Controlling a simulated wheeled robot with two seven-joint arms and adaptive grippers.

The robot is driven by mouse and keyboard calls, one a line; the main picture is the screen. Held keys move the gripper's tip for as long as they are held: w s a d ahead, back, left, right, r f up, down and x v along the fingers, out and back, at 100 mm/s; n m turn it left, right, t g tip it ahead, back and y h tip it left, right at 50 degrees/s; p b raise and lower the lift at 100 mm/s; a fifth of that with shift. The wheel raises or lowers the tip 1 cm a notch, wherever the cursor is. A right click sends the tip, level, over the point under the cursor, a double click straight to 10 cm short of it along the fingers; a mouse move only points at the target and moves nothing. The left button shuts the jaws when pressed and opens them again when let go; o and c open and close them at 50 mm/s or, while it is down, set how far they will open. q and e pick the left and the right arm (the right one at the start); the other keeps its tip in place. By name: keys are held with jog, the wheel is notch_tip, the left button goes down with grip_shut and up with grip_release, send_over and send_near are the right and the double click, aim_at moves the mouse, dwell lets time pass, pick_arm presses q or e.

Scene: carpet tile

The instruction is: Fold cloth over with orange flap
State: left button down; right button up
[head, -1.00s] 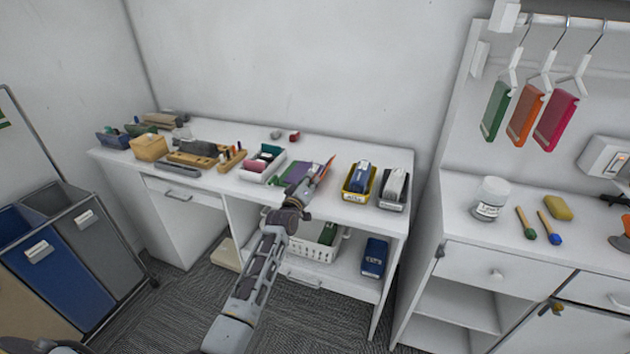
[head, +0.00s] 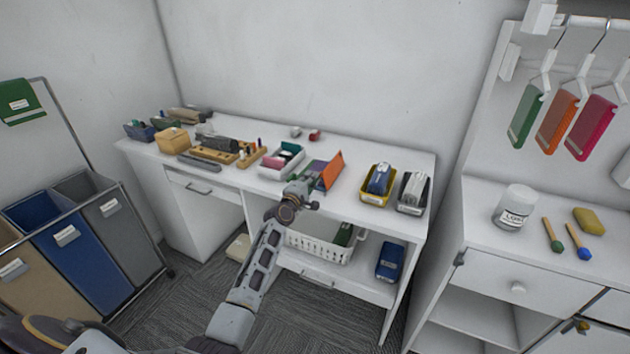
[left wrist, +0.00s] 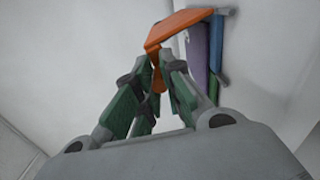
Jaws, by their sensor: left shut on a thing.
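The cloth with the orange flap lies on the white desk (head: 345,205). The orange flap (head: 333,170) stands tilted up from the cloth, and it also shows in the left wrist view (left wrist: 180,27). Purple (left wrist: 198,55) and green (left wrist: 214,58) parts of the cloth show beside it. My left gripper (head: 312,182) is at the near side of the cloth; in the left wrist view its fingers (left wrist: 156,82) are shut on the edge of the orange flap. In the head view my gripper hides part of the cloth. My right gripper is not in view.
A divided tray (head: 283,160) stands left of the cloth. A yellow bin (head: 377,188) and a dark bin (head: 411,194) stand to the right. A white basket (head: 325,244) is on the shelf below. Bare desk lies in front of the bins.

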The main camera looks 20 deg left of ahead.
pick_arm(q)
jog(key=shift+a+f+n, duration=0.1)
jog(key=shift+a+n, duration=0.15)
jog(key=shift+n, duration=0.25)
jog(key=shift+a, duration=0.1)
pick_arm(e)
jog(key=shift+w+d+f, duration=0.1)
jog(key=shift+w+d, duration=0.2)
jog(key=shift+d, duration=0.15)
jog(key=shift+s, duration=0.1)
